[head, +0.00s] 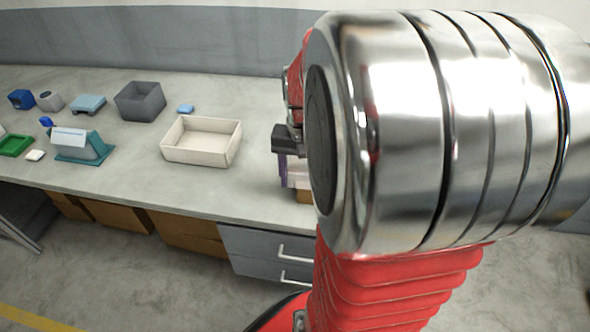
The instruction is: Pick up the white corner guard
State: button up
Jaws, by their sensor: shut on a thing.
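My gripper (290,152) shows only in part at the table's right side, because my own large silver arm joint covers much of it. Its dark end is visible, with a pale and purple part (293,172) just below. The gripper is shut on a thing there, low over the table. Most of that thing is hidden, and I cannot tell for sure whether it is the white corner guard. No white corner guard shows clearly elsewhere on the table.
A cream open box (203,142) stands left of my gripper, with a grey bin (140,101) behind it. The table's front edge runs below.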

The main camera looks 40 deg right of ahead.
jog(key=shift+r, duration=0.15)
notch_tip(320, 180, up, 10)
jog(key=shift+f, duration=0.1)
dwell(0.3)
dwell(0.4)
